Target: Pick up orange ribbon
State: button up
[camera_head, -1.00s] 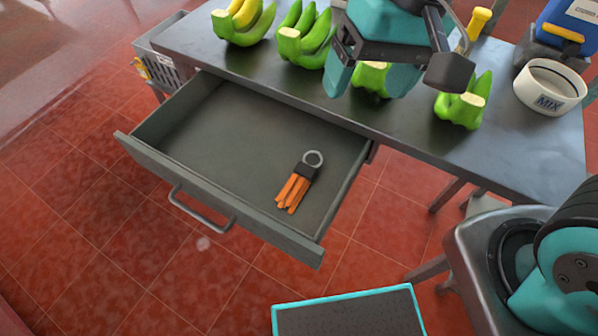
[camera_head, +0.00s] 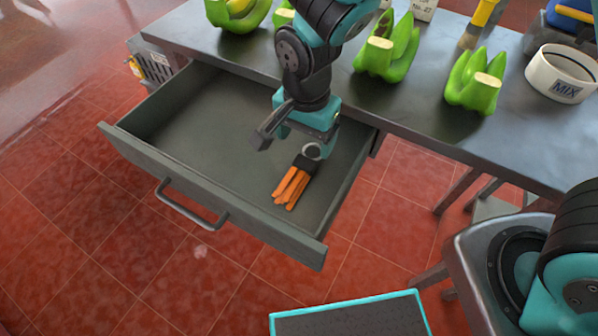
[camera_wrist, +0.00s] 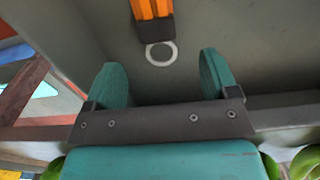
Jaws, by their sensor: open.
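The orange ribbon (camera_head: 291,187) is a bundle of orange strips with a dark band and a pale ring at one end. It lies on the floor of the open grey drawer (camera_head: 185,130), towards its right side. In the wrist view the orange ribbon (camera_wrist: 152,10) is at the top, with its ring (camera_wrist: 161,53) nearest me. My gripper (camera_head: 290,140) is over the drawer, just behind the ring end. In the wrist view its two teal fingers (camera_wrist: 165,80) are spread apart with nothing between them. The ring lies ahead of the gap.
The drawer walls and front (camera_head: 215,198) surround the ribbon. The left of the drawer is empty.

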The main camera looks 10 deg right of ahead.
aim_at(306, 159)
jog(key=shift+d+f, duration=0.2)
jog(key=shift+f, duration=2.85)
jog(key=c, duration=1)
jog(key=shift+r, duration=0.15)
notch_tip(306, 159, up, 20)
jog(key=p, duration=0.1)
jog(key=shift+p, duration=0.4)
